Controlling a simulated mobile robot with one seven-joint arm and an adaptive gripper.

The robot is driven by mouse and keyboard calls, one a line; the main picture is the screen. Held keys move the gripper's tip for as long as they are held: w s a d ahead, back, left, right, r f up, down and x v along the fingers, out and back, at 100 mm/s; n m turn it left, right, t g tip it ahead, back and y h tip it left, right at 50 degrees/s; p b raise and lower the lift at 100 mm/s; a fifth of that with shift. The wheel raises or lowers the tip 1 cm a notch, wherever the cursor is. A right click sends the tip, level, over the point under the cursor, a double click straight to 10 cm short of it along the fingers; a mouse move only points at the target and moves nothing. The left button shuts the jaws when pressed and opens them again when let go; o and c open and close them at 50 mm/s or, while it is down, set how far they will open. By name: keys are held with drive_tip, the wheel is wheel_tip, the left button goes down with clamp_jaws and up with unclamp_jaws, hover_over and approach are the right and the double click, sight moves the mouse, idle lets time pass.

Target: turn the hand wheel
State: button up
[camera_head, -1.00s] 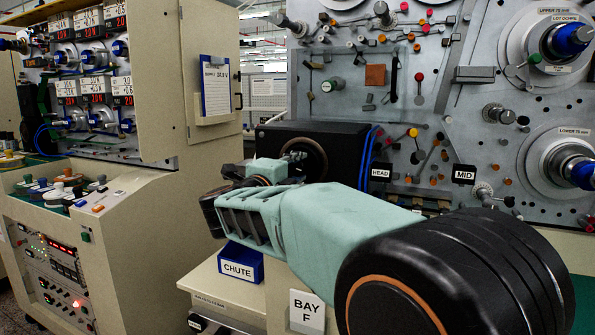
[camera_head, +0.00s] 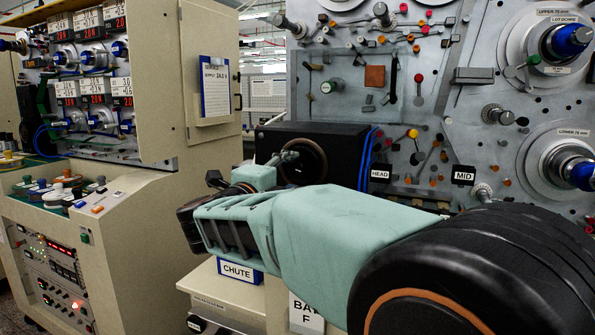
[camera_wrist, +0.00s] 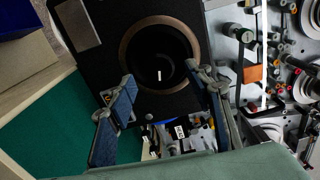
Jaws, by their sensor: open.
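A black box (camera_head: 345,145) stands left of the large grey panel in the head view, with a round brown-rimmed ring (camera_head: 318,150) on its face. In the wrist view the box (camera_wrist: 195,105) fills the upper middle and the ring (camera_wrist: 124,52) surrounds a dark round centre with a small white mark. I cannot tell whether this ring is the hand wheel. My gripper (camera_wrist: 164,78) is open and empty, its two blue-padded fingers spread in front of the box, below and to either side of the ring's centre. In the head view my arm partly covers the box and ring.
A grey panel (camera_head: 440,95) with rollers and spindles stands to the right. A beige cabinet (camera_head: 160,90) and console stand to the left. A blue CHUTE bin (camera_head: 240,271) sits below my arm. Blue cables (camera_head: 368,158) run beside the black box.

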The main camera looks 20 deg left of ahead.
drive_tip(key=s, duration=0.7)
drive_tip(key=shift+s+d, duration=0.15)
drive_tip(key=shift+s, duration=0.25)
